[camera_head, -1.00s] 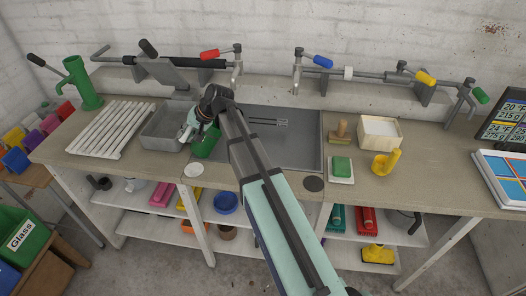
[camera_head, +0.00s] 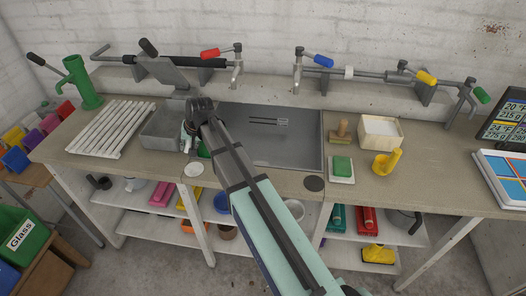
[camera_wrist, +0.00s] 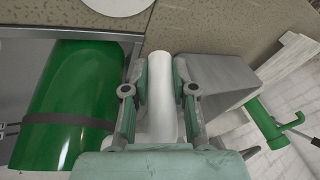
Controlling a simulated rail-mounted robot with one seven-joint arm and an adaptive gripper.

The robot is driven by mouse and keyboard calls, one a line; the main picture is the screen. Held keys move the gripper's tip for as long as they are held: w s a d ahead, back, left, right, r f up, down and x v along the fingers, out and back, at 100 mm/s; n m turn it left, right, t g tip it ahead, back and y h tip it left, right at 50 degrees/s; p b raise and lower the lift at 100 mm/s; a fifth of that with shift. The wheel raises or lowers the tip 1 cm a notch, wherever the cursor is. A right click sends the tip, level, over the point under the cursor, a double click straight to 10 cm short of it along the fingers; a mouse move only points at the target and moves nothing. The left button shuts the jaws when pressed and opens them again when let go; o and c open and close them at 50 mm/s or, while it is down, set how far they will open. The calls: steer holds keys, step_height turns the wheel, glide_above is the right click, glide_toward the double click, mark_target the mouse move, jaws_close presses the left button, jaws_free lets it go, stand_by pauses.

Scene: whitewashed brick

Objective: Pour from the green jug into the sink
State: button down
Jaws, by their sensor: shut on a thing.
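The green jug (camera_head: 204,152) is mostly hidden behind my arm in the head view, by the left front part of the grey sink (camera_head: 300,150). In the wrist view it is a large glossy green cylinder (camera_wrist: 75,95) at the left, with a dark band across it. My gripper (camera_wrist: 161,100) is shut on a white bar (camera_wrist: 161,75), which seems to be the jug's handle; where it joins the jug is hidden. The jug's mouth and exact tilt cannot be made out. No liquid is visible.
A smaller grey basin (camera_head: 160,130) and a white slatted rack (camera_head: 110,128) lie left of the sink. A white disc (camera_head: 194,170) is on the front counter. Taps (camera_head: 237,70) stand behind. A brush, sponge and yellow scoop (camera_head: 386,163) stand right.

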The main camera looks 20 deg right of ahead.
steer(key=shift+r, duration=0.15)
steer(key=shift+r+p, duration=1.5)
steer(key=shift+r, duration=0.9)
